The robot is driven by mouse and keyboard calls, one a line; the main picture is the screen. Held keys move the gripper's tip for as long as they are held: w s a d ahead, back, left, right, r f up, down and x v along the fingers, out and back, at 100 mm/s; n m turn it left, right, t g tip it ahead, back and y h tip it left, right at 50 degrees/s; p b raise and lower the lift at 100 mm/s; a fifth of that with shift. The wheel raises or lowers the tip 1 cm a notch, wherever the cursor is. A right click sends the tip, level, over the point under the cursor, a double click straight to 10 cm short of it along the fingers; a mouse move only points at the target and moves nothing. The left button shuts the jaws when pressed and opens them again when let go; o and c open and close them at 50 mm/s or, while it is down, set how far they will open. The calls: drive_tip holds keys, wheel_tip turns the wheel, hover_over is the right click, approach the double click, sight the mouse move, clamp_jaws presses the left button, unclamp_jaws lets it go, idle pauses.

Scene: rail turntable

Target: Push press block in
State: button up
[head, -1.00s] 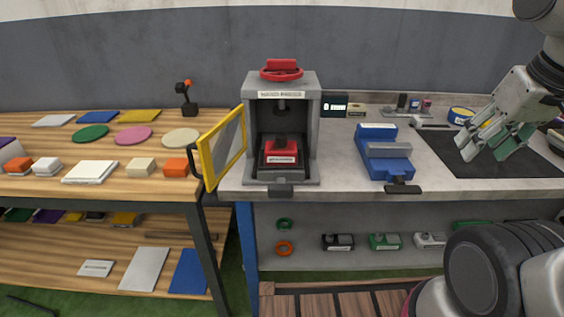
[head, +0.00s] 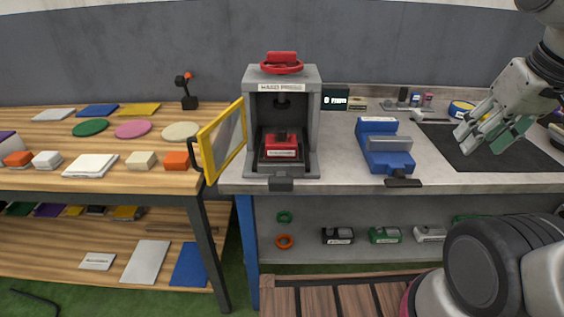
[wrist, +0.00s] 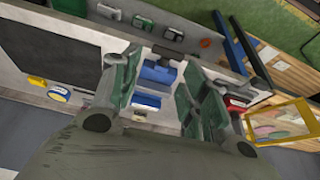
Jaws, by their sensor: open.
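The hand press (head: 310,110) is a grey open-fronted frame with a red handwheel (head: 281,64) on top. The yellow-framed door (head: 222,140) is swung open to the left. My gripper (head: 490,136) is open and empty, high at the right, well away from the press. In the wrist view my gripper (wrist: 158,98) shows spread green-padded fingers, with the red block (wrist: 236,104) partly hidden behind one finger.
A blue vise (head: 388,150) stands on the bench right of the press. A black mat (head: 470,160) lies farther right under my gripper. A wooden table (head: 120,180) at left holds coloured discs, plates and blocks. Bare bench lies between press and vise.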

drive_tip(key=w+a+f+n+g, duration=0.2)
drive_tip(key=w+a+n, duration=0.1)
drive_tip(key=a, duration=0.3)
drive_tip(key=w+a+f+n+g, duration=0.1)
drive_tip(key=w+a+f+n, duration=0.2)
drive_tip(key=a, duration=0.3)
drive_tip(key=n+g, duration=0.1)
drive_tip(key=n, duration=0.9)
hover_over(281, 179)
wheel_tip(281, 179, down, 6)
drive_tip(key=shift+r, duration=0.15)
drive_tip(key=shift+r+n, duration=0.15)
drive_tip(key=shift+n, duration=0.35)
drive_tip(key=shift+a+f, duration=0.1)
drive_tip(key=shift+f, duration=0.1)
wheel_tip(281, 179, down, 7)
drive_tip(key=shift+f, duration=0.2)
clamp_jaws()
